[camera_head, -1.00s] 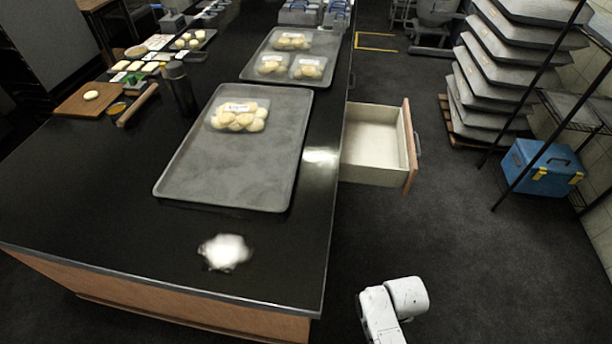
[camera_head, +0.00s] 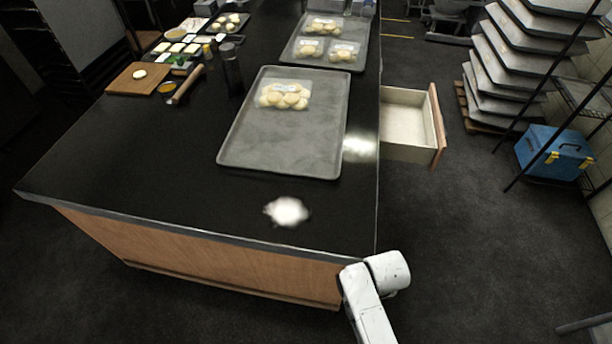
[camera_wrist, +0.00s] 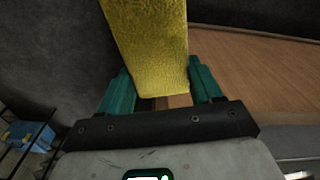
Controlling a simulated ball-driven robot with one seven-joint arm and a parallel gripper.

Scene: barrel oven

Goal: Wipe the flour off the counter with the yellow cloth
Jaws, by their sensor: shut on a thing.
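The flour (camera_head: 287,211) is a white patch on the black counter (camera_head: 180,200), near its front edge in the head view. In the wrist view my gripper (camera_wrist: 164,92) has green fingers shut on the yellow cloth (camera_wrist: 147,45), which extends out beyond the fingertips. The gripper and cloth do not show in the head view. There only a white part of my arm is seen, at the counter's front right corner. The cloth is apart from the flour.
A grey tray (camera_head: 260,150) with a pack of dough balls (camera_head: 286,94) lies behind the flour. An open drawer (camera_head: 408,122) juts from the counter's right side. A rolling pin (camera_head: 187,84) and cutting board (camera_head: 122,84) lie at the left. Counter around the flour is clear.

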